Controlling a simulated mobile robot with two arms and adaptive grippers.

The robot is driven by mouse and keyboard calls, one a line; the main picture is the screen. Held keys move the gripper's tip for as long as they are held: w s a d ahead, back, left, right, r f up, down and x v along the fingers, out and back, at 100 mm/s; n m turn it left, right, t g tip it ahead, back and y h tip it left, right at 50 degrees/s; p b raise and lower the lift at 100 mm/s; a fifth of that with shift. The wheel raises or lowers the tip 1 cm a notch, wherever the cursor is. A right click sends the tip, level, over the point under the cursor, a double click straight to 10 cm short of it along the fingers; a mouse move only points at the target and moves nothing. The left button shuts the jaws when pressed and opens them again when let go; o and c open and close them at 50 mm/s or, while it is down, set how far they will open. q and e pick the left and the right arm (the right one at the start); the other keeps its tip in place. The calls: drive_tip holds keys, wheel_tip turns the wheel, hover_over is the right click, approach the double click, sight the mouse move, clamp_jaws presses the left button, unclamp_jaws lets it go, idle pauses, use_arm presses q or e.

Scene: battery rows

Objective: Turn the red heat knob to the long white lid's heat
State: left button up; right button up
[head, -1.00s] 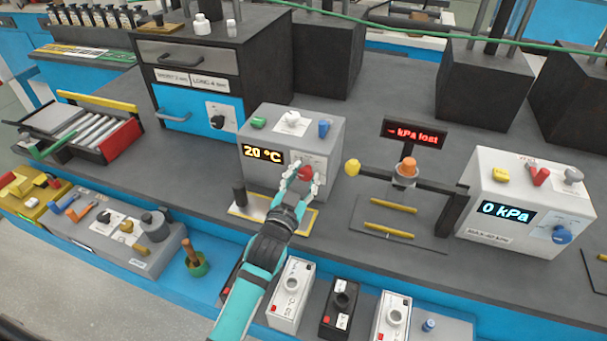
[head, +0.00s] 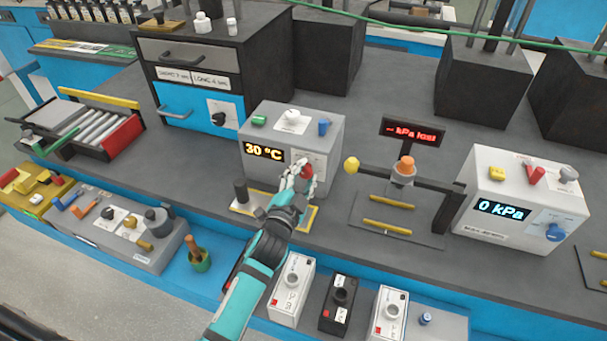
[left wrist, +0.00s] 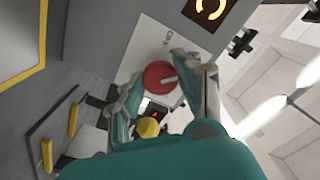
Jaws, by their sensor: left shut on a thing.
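The red heat knob (head: 307,170) is on the front of a grey heater box (head: 262,177), whose display (head: 263,151) reads 30 °C. My left gripper (head: 299,180) is shut on the red knob, its fingers on either side of it. In the left wrist view the red knob (left wrist: 160,76) with its pale pointer mark sits between the fingertips (left wrist: 158,88), in front of a white plate. The fingers partly cover the plate. I cannot tell which thing is the long white lid. My right gripper is not in view.
A yellow ball-ended arm (head: 351,165) and a pressure box (head: 485,235) reading 0 kPa stand right. Batteries (head: 293,290) line the front edge. Green, white and blue controls sit atop the heater.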

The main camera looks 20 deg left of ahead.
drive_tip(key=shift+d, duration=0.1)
use_arm(q)
drive_tip(key=o, duration=1.2)
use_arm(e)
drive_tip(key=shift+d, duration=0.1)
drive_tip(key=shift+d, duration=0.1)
use_arm(q)
drive_tip(key=s, duration=1.2)
drive_tip(key=shift+a, duration=0.2)
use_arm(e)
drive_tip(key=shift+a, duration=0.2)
